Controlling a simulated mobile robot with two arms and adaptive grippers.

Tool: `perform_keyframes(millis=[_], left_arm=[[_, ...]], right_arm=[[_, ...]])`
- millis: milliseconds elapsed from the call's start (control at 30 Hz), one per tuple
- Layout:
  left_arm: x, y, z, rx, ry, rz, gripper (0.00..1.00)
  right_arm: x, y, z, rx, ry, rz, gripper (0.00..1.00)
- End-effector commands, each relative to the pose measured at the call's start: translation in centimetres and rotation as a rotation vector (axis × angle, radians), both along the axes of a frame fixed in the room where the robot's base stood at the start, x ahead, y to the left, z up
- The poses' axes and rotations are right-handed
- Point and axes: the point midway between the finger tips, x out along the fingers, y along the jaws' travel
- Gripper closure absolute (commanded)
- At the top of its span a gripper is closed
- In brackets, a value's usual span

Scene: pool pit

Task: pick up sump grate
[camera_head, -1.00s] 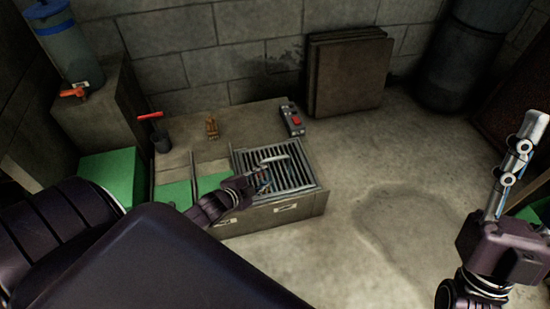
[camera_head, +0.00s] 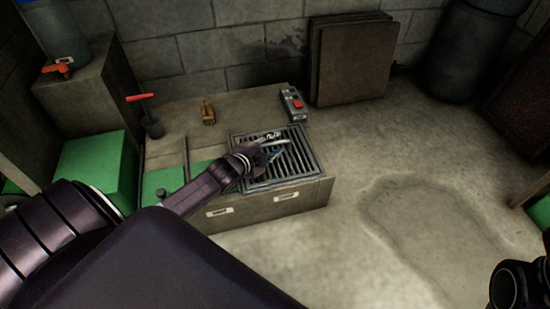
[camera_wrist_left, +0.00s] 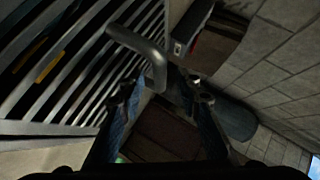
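The sump grate (camera_head: 296,168) is a dark slatted metal panel. It lies flat on the right part of the low concrete block. In the left wrist view its slats (camera_wrist_left: 62,72) fill the upper left, with a bent grey bar handle (camera_wrist_left: 150,50) standing up from it. My left gripper (camera_head: 276,146) is over the grate. In the left wrist view the left gripper (camera_wrist_left: 168,90) has its two fingers apart, with the handle's bent end near and between the fingertips. I cannot tell whether they touch.
A control box with a red button (camera_head: 293,104), a brown wooden object (camera_head: 208,112) and a red-handled tool (camera_head: 146,116) are on the block behind the grate. Brown panels (camera_head: 348,60) lean on the wall. The floor to the right (camera_head: 420,190) is clear.

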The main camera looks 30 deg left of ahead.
Motion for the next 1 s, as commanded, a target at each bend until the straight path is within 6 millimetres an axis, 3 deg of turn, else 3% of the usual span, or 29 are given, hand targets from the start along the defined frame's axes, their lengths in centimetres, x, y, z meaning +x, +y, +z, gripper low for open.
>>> perform_keyframes(millis=[200, 467, 767, 1000], left_arm=[[1.7, 0.0, -0.9, 0.0, 0.0, 0.001, 0.68], [1.8, 0.0, -0.8, 0.0, 0.001, 0.0, 0.68], [1.8, 0.0, -0.8, 0.0, 0.001, 0.0, 0.99], [1.8, 0.0, -0.8, 0.0, 0.001, 0.0, 1.0]], right_arm=[[-0.7, 0.1, 0.4, -0.002, -0.041, -0.002, 0.6], [-0.7, 0.1, 0.6, -0.004, -0.043, -0.002, 0.6], [-0.7, 0.2, 0.6, -0.004, -0.042, -0.002, 0.6], [-0.7, 0.2, 0.6, -0.003, -0.042, -0.002, 0.6]])
